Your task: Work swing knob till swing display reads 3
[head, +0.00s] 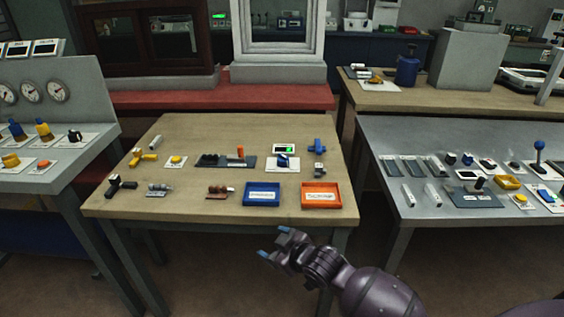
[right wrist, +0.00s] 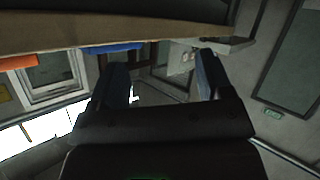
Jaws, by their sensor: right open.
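On the middle wooden table (head: 130,190) a small display (head: 290,149) with a green-lit part stands behind a blue knob (head: 282,162) on a white plate. I cannot read the display or any label, so I cannot tell for sure that these are the swing knob and swing display. My right gripper (head: 274,242) is open and empty in front of the table's near edge, apart from the knob. In the right wrist view its two fingers (right wrist: 162,78) are spread with nothing between them. My left gripper is not in view.
A blue tray (head: 262,206) and an orange tray (head: 322,207) lie along the near edge, between my gripper and the knob. A dark base with an orange handle (head: 240,152) stands left of the knob. A grey table (head: 375,140) with several controls is at right.

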